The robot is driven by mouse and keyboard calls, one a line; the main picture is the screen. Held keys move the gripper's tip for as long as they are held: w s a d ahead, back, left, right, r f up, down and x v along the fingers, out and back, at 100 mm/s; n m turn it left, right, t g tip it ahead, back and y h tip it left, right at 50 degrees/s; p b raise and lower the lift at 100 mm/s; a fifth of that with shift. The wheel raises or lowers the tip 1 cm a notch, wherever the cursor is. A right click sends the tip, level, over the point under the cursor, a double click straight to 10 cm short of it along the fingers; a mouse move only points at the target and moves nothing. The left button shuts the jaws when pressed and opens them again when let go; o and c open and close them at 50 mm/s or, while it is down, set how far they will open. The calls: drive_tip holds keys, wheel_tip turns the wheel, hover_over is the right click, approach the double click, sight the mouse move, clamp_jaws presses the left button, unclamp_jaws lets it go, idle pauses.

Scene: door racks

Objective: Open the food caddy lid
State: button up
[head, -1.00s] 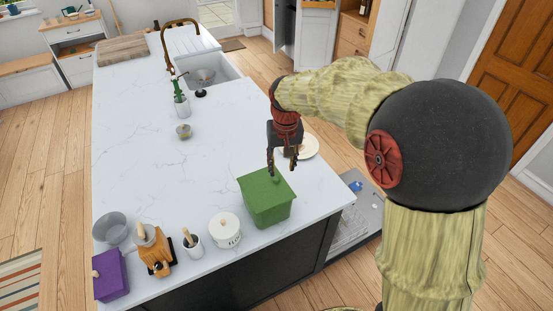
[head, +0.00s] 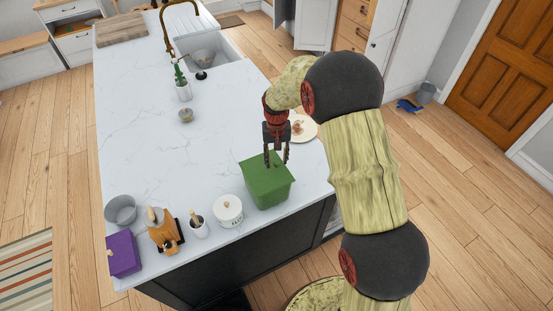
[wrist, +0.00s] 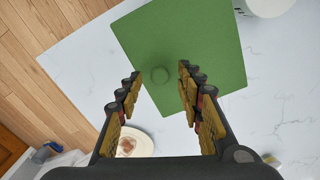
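The food caddy (head: 268,188) is a green box with a green lid (head: 263,168), standing near the right front edge of the white marble island. The lid (wrist: 205,40) looks closed on the box. In the wrist view a small round green knob (wrist: 159,75) shows near one edge of the lid. My gripper (head: 277,162) is above the far part of the lid, pointing down. In the wrist view my gripper (wrist: 157,85) is open, with its fingers apart and the knob between and beyond them. I cannot tell whether the fingertips touch the lid.
A white lidded canister (head: 228,210), a utensil pot (head: 197,226), a wooden stand (head: 164,232), a grey bowl (head: 121,210) and a purple box (head: 124,256) stand left of the caddy. A plate (head: 304,127) lies behind it. The island's middle (head: 160,150) is mostly clear.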

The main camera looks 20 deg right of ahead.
drive_tip(key=shift+f, duration=0.4)
drive_tip(key=shift+c, duration=0.3)
clamp_jaws()
idle(0.5)
